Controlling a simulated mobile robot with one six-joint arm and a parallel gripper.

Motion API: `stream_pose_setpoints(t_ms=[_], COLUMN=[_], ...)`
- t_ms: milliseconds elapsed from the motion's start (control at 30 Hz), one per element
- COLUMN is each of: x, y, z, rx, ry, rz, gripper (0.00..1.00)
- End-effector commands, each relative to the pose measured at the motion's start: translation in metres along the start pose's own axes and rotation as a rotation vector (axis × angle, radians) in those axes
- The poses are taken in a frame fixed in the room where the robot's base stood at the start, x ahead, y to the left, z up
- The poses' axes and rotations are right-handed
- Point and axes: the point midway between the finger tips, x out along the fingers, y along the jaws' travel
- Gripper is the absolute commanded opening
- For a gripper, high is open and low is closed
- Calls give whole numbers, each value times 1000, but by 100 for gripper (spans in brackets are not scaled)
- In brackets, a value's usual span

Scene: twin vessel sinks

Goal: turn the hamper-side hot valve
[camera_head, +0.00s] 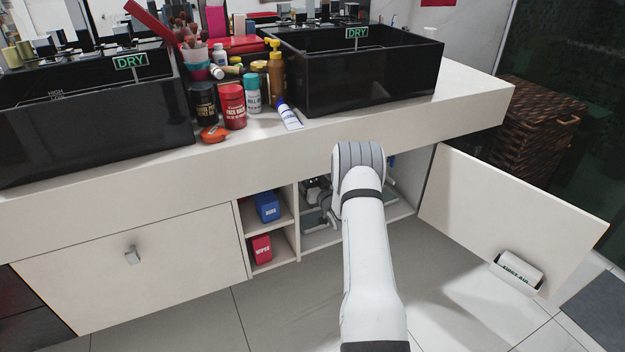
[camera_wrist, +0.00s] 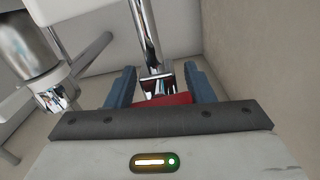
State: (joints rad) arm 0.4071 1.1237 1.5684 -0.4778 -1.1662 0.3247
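In the wrist view a chrome supply pipe (camera_wrist: 145,35) runs down to a chrome valve (camera_wrist: 160,80) with a red handle (camera_wrist: 165,100). My gripper (camera_wrist: 162,82) has its two blue fingers spread, one on each side of the valve and red handle. The handle spans most of the gap; whether it touches the fingers I cannot tell. Its lower part is hidden behind the gripper body. In the head view my arm reaches into the open cabinet under the right-hand sink (camera_head: 375,75), on the side of the wicker hamper (camera_head: 540,120); gripper and valve are hidden there.
Shelves with a blue box (camera_head: 267,207) and red box (camera_head: 262,248) are left of my arm. A chrome drain part (camera_wrist: 30,50) is close at left in the wrist view.

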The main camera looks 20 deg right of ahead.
Motion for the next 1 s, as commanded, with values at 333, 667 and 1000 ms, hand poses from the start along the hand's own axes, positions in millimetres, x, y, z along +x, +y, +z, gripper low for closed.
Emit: stream_pose_setpoints(t_ms=[333, 667, 1000], x=[0, 1, 1], y=[-2, -2, -3], z=[1, 0, 0], rx=[11, 89, 88], ry=[-1, -1, -1], rz=[-3, -4, -4], gripper=[25, 25, 69])
